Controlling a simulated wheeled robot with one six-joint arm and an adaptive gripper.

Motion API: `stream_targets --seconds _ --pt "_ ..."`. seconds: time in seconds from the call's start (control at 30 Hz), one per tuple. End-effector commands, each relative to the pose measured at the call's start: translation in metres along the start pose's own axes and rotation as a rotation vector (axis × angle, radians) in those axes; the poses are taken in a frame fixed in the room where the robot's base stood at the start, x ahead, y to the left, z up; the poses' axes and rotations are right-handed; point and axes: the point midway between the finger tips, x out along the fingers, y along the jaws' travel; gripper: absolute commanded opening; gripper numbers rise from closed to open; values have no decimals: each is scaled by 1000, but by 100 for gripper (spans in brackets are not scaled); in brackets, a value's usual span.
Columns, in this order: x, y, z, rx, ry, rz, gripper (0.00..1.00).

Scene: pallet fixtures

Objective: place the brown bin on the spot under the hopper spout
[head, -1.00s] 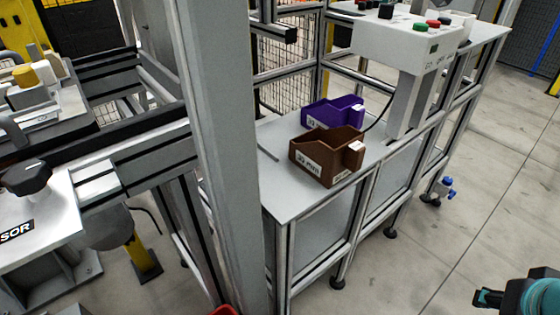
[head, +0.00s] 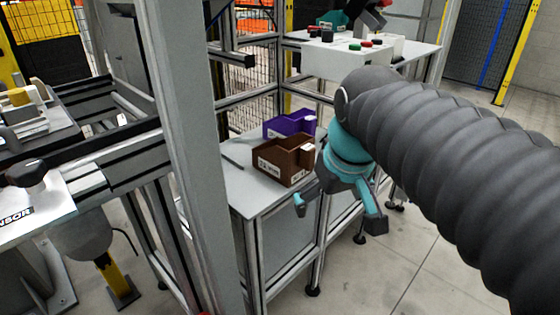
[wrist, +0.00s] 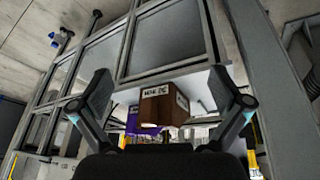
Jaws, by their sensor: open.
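The brown bin (head: 284,162) stands upright on a grey table, near its front edge, with a label on its front. It also shows in the wrist view (wrist: 163,107), framed between the fingers and apart from them. My gripper (head: 339,212) is open and empty, in front of the table edge and to the right of the bin in the head view. It also shows in the wrist view (wrist: 160,103) with its two fingers spread wide. I cannot make out the hopper spout or the spot under it for certain.
A purple bin (head: 290,124) stands just behind the brown bin. The grey table (head: 236,190) has bare room left of the bins. A thick aluminium post (head: 190,150) rises at its left. A control box with buttons (head: 345,60) stands behind. Open floor lies at the right.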

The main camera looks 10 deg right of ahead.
Motion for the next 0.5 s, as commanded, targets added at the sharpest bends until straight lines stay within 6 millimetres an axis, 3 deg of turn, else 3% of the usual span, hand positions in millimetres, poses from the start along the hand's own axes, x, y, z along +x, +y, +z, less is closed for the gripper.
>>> stream_targets --seconds 0.03,0.2,0.5 --pt "-7 3 -21 -33 -27 -6 100" --pt "-29 10 -79 -157 -119 -31 100" --pt "-44 22 -165 -357 -265 -96 100"
